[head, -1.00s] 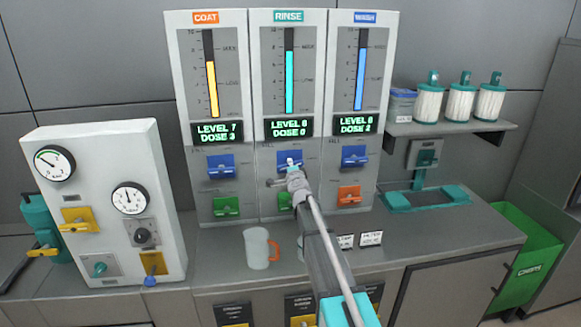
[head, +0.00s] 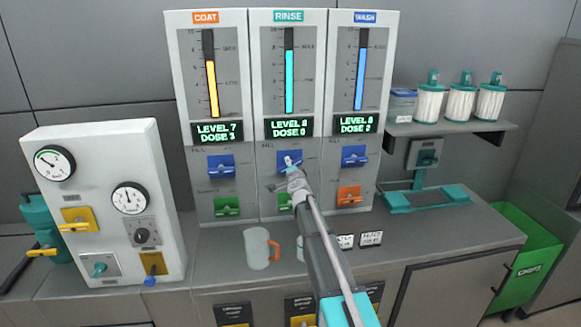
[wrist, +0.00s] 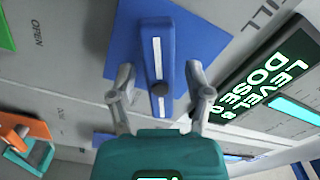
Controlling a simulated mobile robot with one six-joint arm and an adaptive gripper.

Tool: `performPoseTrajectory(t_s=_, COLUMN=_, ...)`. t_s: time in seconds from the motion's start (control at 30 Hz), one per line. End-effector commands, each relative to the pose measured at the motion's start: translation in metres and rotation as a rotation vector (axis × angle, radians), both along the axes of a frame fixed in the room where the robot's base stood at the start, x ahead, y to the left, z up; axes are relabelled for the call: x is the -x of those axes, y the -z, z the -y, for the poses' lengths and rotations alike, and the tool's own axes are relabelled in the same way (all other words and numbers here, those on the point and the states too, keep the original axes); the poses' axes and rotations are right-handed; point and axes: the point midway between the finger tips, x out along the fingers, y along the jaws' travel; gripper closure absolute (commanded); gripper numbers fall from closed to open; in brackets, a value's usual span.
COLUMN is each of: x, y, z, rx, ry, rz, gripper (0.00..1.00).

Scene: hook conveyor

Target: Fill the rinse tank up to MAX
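The rinse tank panel (head: 262,160) is the middle of three. Its teal liquid column (head: 289,80) reaches close to the upper mark (head: 307,47), whose lettering is too small to read surely. Its display (head: 289,127) reads level 8, dose 0, and also shows in the wrist view (wrist: 262,88). My gripper (head: 290,174) is at the rinse panel's blue fill lever (head: 288,158). In the wrist view, the lever's blue handle (wrist: 153,45) with a white stripe stands between my spread fingers (wrist: 162,88). Gaps show on both sides. The green lever (head: 285,200) below is partly hidden by my arm.
The coat panel (head: 180,100) and wash panel (head: 386,100) flank closely, with levers of their own. A clear mug (head: 257,249) stands on the counter below. A gauge box (head: 105,190) is at left; a shelf (head: 450,128) with white canisters is at right.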

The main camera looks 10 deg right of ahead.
Motion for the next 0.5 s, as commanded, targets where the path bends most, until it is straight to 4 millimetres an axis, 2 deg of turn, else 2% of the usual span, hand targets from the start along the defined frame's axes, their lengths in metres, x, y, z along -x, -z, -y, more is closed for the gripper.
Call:
performPoseTrajectory(t_s=0.33, x=0.002, y=0.000, z=0.000, rx=-0.001, ry=0.000, rz=0.000, gripper=0.34)
performPoseTrajectory(t_s=0.5, x=0.013, y=0.000, z=0.000, rx=-0.001, ry=0.000, rz=0.000, gripper=0.34)
